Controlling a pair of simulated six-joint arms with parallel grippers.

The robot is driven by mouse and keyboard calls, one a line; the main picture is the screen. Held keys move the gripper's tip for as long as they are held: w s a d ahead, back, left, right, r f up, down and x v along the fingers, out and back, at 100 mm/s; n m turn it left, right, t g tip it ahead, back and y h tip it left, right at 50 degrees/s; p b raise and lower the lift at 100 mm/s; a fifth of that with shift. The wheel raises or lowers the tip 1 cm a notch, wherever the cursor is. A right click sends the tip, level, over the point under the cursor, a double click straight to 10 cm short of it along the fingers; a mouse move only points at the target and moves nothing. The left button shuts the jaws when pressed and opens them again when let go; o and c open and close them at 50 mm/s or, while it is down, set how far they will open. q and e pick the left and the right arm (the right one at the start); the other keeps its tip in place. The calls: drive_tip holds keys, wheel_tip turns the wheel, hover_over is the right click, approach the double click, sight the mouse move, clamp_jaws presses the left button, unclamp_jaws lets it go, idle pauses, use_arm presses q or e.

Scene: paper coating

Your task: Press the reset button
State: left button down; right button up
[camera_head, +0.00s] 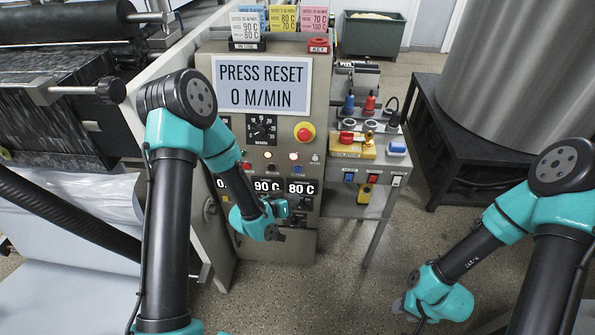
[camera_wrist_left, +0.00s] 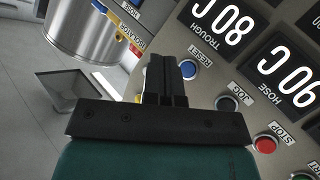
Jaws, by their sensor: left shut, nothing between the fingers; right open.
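The blue reset button (camera_wrist_left: 188,69), labelled RESET, is on the control panel (camera_head: 260,225) in the left wrist view. The closed fingers of my left gripper (camera_wrist_left: 165,75) overlap the button's left edge in that view. I cannot tell whether they touch it. In the head view my left gripper (camera_head: 298,205) is in front of the lower panel, below the 80 C display, and its fingers are hard to make out. My right gripper (camera_head: 404,303) is open and empty low at the right, away from the panel. A sign (camera_head: 262,86) reads PRESS RESET, 0 M/MIN.
A jog button (camera_wrist_left: 227,103) and red stop button (camera_wrist_left: 265,145) sit near the reset button. A large metal drum (camera_head: 520,75) stands farther right. Rollers (camera_head: 65,22) are at left. Floor before the panel is clear.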

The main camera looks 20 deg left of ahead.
use_arm(q)
drive_tip(key=shift+w+a, duration=0.25)
drive_tip(key=shift+w, duration=1.2)
drive_tip(key=shift+w+a, duration=0.2)
drive_tip(key=shift+w, duration=1.25)
drive_tip(key=shift+w+a, duration=0.25)
drive_tip(key=shift+w, duration=1.2)
drive_tip(key=shift+w+a, duration=0.1)
drive_tip(key=shift+w, duration=0.3)
drive_tip(key=shift+w, duration=0.35)
drive_tip(key=shift+s, duration=0.8)
drive_tip(key=shift+s+d, duration=0.25)
drive_tip(key=shift+s, duration=1)
drive_tip(key=shift+s+d, duration=0.25)
drive_tip(key=shift+s, duration=0.95)
